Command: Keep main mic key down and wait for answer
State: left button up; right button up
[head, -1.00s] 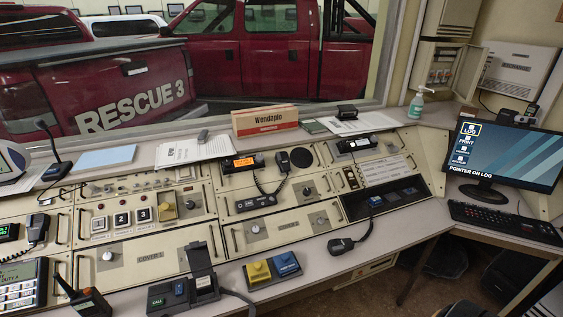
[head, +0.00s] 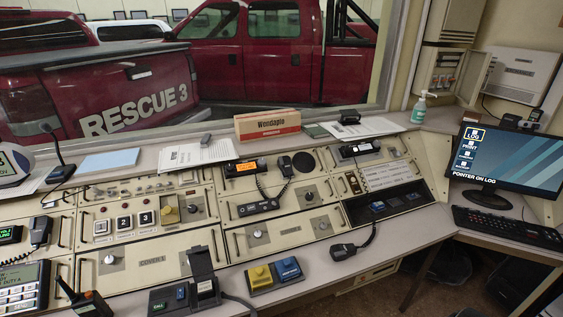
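A gooseneck desk microphone (head: 57,152) stands at the left rear of the console, its dark base (head: 60,173) on the shelf. Any key on that base is too small to make out. A yellow key (head: 259,277) and a blue key (head: 287,268) sit side by side in a dark box at the front edge; their lettering is not clearly readable. A black hand mic (head: 284,164) with a coiled cord rests on the middle panel. Another hand mic (head: 343,251) lies at the front edge. Neither of my grippers is in view, and nothing touches these things.
A flip-up black unit (head: 201,267) stands at the front, left of the yellow key. A handheld radio (head: 88,303) and keypad phone (head: 20,288) are at lower left. The monitor (head: 508,158) at right reads "POINTER ON LOG", above a keyboard (head: 508,228). The front ledge (head: 400,232) has bare room.

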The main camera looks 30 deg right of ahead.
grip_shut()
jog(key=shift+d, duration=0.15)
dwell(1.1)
